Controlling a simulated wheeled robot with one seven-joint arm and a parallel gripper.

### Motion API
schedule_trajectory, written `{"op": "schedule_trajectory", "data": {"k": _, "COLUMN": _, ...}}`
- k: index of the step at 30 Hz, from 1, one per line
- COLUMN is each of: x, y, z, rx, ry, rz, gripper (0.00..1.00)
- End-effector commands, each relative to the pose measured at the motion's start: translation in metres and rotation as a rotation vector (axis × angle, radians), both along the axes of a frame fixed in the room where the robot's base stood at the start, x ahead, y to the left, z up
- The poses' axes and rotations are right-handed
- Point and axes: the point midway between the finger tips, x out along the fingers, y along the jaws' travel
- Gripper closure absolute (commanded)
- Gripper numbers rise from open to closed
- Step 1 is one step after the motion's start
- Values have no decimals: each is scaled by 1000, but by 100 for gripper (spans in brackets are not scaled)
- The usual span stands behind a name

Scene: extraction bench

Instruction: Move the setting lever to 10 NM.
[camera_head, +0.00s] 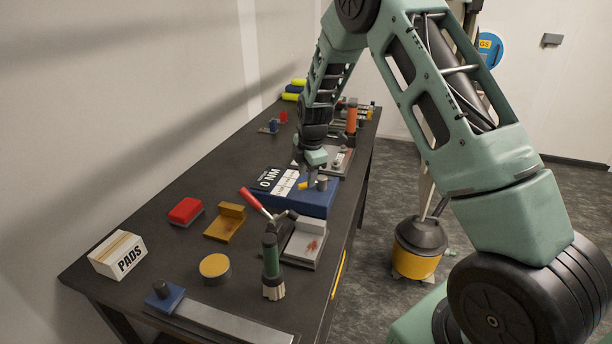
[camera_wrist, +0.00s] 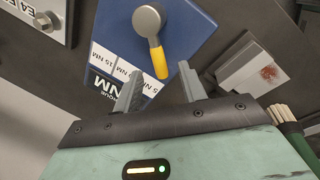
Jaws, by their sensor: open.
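The setting lever has a grey round hub (camera_wrist: 150,19) and a yellow handle (camera_wrist: 159,63), on a blue block (camera_head: 303,202) on the bench. In the head view the yellow handle (camera_head: 304,185) is small beside the hub. White scale labels (camera_wrist: 126,70) on the block read 15 NM, a partly unclear middle one, and 5 NM; the handle's tip lies just beside the 5 NM label.
A PADS box (camera_head: 118,255), red block (camera_head: 186,210) and yellow-topped tin (camera_head: 214,268) lie at left. An orange cylinder (camera_head: 351,119) stands behind.

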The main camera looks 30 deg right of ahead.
Motion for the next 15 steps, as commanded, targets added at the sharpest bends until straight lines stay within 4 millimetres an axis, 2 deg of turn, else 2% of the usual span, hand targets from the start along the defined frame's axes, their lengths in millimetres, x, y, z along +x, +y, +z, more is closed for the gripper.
{"op": "schedule_trajectory", "data": {"k": 6, "x": 5, "y": 0, "z": -22, "rx": 0, "ry": 0, "rz": 0, "gripper": 59}}
{"op": "schedule_trajectory", "data": {"k": 15, "x": 6, "y": 0, "z": -28, "rx": 1, "ry": -1, "rz": 0, "gripper": 59}}
